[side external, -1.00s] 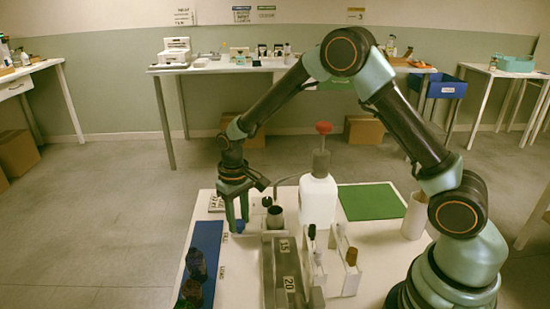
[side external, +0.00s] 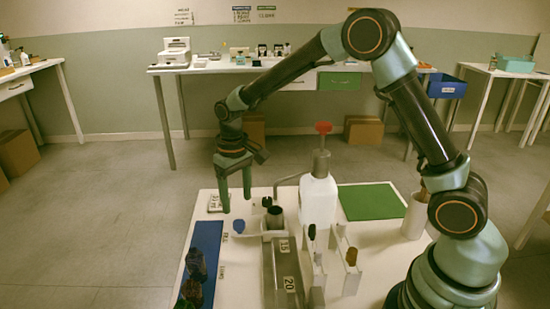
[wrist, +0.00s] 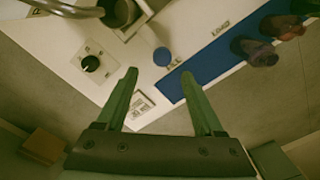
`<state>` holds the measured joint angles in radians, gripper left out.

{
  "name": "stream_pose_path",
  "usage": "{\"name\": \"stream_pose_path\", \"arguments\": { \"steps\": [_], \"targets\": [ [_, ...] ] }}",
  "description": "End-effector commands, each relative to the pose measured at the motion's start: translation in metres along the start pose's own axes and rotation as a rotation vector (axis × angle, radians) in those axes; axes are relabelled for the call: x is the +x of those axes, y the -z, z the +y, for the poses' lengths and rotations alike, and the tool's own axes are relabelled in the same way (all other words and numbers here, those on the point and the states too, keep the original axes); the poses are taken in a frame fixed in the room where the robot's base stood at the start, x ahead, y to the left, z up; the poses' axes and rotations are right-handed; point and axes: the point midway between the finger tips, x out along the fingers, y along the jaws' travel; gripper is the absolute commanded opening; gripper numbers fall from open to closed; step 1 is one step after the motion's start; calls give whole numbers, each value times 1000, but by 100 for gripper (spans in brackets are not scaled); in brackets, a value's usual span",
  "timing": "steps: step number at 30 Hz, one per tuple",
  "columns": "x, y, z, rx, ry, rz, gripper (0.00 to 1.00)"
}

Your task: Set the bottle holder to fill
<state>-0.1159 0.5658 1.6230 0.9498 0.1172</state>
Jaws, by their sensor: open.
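A dark cup (side external: 276,217) sits in a small white holder (side external: 266,237) beside the grey rail; the cup also shows at the top of the wrist view (wrist: 122,12). A round blue knob (side external: 239,226) is left of the cup, by the FILL lettering (wrist: 176,63); the wrist view shows the knob (wrist: 162,56) from above. I cannot tell how it joins the holder. The LOAD lettering (wrist: 220,29) is farther along the blue strip (wrist: 208,70). My gripper (side external: 237,204) is open and empty above the knob, apart from it.
Dark bottles (side external: 193,268) stand on the blue strip. A white bottle (side external: 318,203) with a red-topped pump stands behind the rail. A black dial (wrist: 90,63) is left of the knob. A green mat (side external: 370,202) lies at the right. The air around my gripper is clear.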

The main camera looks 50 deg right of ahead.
Motion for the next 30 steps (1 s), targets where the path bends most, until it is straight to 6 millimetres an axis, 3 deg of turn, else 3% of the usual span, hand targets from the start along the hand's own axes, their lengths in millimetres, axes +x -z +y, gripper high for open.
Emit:
{"name": "stream_pose_path", "arguments": {
  "steps": [3, 9, 24, 30],
  "targets": [
    [-24, 1, 0, 1, 1, 6, 70],
    [-50, 1, 0, 1, 0, 3, 70],
    [-58, 0, 1, 1, 1, 5, 70],
    [-87, -16, 9, 3, 7, 64, 70]
  ]
}}
